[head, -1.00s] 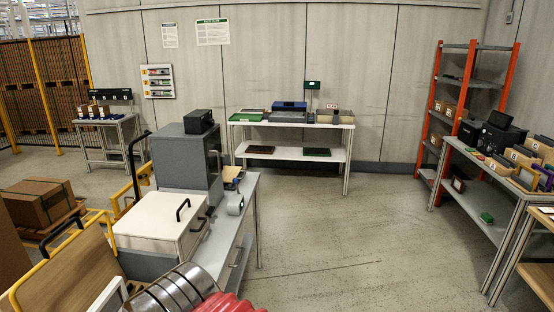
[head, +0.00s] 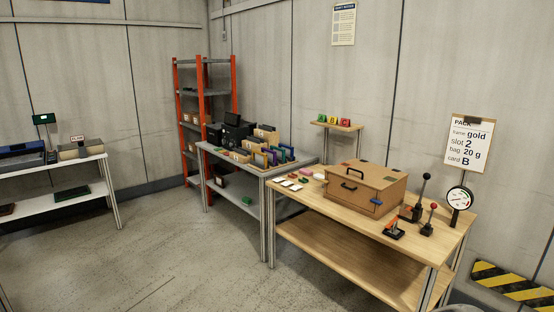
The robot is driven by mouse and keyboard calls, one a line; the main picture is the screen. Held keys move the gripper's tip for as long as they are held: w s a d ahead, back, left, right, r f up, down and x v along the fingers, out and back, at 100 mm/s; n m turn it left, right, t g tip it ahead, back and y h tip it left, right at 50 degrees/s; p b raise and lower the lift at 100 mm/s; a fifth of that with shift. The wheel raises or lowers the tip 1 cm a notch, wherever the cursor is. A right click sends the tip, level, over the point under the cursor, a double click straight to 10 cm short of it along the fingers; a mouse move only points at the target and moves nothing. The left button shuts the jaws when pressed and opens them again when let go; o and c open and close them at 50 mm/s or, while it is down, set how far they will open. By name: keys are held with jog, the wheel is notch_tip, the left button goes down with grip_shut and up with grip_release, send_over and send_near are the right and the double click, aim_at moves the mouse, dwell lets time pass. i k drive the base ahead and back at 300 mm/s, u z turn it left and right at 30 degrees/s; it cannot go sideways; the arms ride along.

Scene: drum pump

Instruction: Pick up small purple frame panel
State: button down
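Several small upright frame panels in blue, purple and green stand close together at the right part of the grey table (head: 243,171). A small purple frame panel (head: 271,157) seems to be among them, but at this distance its colour is hard to tell from the blue ones beside it. Its lower part is hidden by its neighbours or holder. My gripper is not in view, and nothing is seen touching the panels.
A wooden table (head: 300,199) with a brown box (head: 365,185), levers and a gauge (head: 458,198) stands at the right. An orange-posted shelf (head: 203,110) is behind. Open floor (head: 180,255) lies in front. A sign (head: 469,142) reads "frame gold".

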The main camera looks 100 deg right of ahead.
aim_at(271, 155)
jog(key=k, duration=0.15)
jog(key=z, duration=4.15)
jog(key=k, duration=0.3)
jog(key=z, duration=0.15)
